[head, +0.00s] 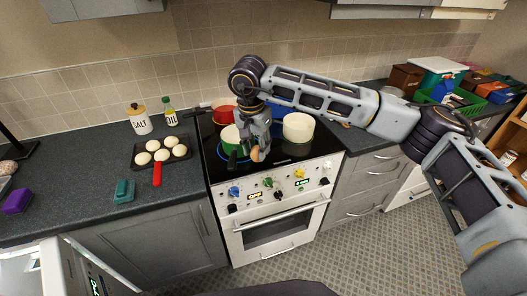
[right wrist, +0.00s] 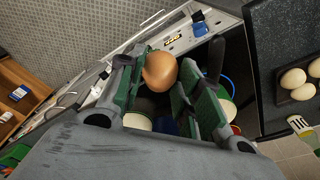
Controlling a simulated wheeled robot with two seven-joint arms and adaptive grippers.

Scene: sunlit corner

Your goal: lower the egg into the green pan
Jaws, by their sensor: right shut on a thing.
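My right gripper (head: 258,148) hangs over the front of the black stovetop, its fingers pointing down. It is shut on a brown egg (head: 256,155), which shows at the fingertips. In the right wrist view the egg (right wrist: 160,71) sits between the green-padded fingers. The green pan (head: 231,136) stands on the stove just left of the gripper, with a pale inside and a dark handle toward the front. The gripper partly covers it. The egg appears beside the pan's right side in the head view; I cannot tell its height above the stove. My left gripper is not in view.
A red pan (head: 222,114) stands behind the green one, and a cream pot (head: 298,127) stands right of the gripper. A blue pan (head: 284,107) is partly hidden behind my arm. A dark egg tray (head: 140,163) with several pale eggs lies on the left counter.

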